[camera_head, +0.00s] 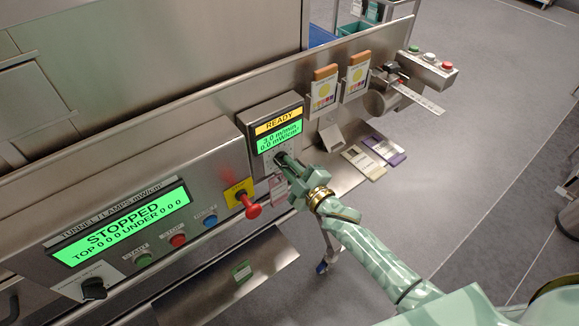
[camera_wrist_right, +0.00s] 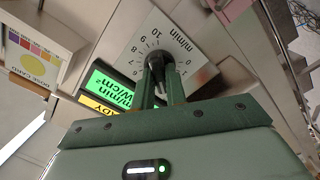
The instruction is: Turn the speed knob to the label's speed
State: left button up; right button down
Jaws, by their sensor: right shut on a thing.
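The black speed knob (camera_wrist_right: 158,62) sits on a pale dial plate (camera_wrist_right: 180,50) marked with numbers and m/min in the wrist view. My right gripper (camera_head: 284,160) is at the small panel below the READY display (camera_head: 277,133), and its fingers (camera_wrist_right: 160,92) are shut on the knob. The knob is mostly hidden by my gripper in the head view. The display reads about 3.0 m/min and 0.0 mW/cm². My left gripper is out of view.
A red knob on a yellow plate (camera_head: 252,210) is just left of my right gripper. The lamp panel screen (camera_head: 122,224) reads STOPPED, with buttons and a black knob (camera_head: 94,289) below. Flat cards (camera_head: 364,161) lie on a ledge to the right. A button box (camera_head: 430,64) is farther right.

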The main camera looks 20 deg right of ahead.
jog(key=c, duration=1.4)
grip_release()
jog(key=shift+c, duration=0.2)
jog(key=p+v, duration=0.1)
jog(key=v, duration=1.5)
jog(key=shift+s, duration=0.2)
